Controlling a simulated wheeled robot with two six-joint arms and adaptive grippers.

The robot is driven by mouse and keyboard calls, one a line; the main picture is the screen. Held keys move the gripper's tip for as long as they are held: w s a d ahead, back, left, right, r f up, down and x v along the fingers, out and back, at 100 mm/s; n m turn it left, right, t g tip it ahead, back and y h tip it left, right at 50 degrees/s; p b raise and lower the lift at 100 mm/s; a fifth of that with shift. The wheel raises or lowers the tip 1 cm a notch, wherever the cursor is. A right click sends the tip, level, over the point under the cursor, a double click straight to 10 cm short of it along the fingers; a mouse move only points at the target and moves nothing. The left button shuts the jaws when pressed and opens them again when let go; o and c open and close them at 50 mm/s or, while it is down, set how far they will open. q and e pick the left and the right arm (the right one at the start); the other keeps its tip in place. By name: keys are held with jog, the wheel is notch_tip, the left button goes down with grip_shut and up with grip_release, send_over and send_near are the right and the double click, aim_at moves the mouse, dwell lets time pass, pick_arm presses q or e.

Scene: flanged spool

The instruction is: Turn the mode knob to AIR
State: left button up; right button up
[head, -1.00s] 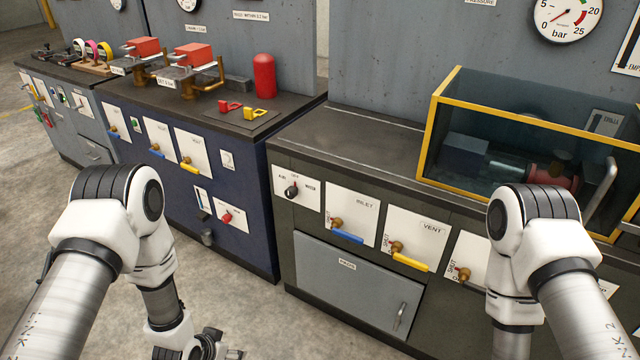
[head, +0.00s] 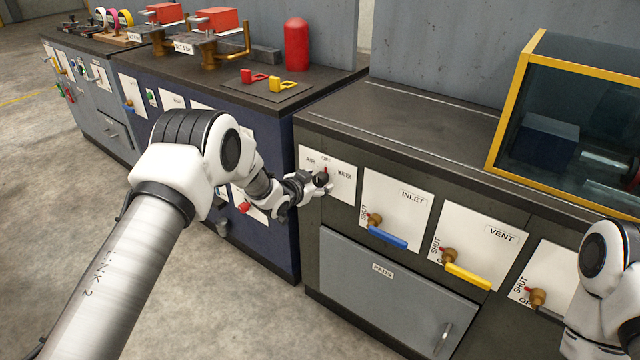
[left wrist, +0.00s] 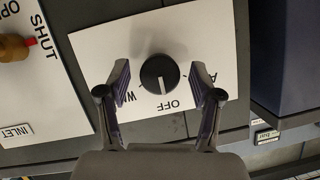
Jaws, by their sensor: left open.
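The black round mode knob (left wrist: 158,73) sits on a white plate (head: 343,184) at the left end of the dark cabinet. In the head view the plate reads AIR, OFF and WATER from left to right. In the left wrist view the knob's white pointer line faces the OFF label. My left gripper (head: 318,181) is at the knob. In the left wrist view its two open fingers (left wrist: 160,82) stand one on each side of the knob, with gaps to it. The knob is partly hidden by the gripper in the head view. My right gripper is out of view.
Right of the plate are the INLET valve with a blue lever (head: 387,237) and the VENT valve with a yellow lever (head: 468,276). A grey PADS door (head: 385,290) is below. A blue cabinet (head: 270,245) stands close on the left.

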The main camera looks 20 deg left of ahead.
pick_arm(q)
jog(key=shift+w+d+f, duration=0.1)
jog(key=shift+w+d, duration=0.1)
jog(key=shift+w, duration=0.35)
jog(key=c, duration=1.1)
jog(key=shift+c, duration=0.2)
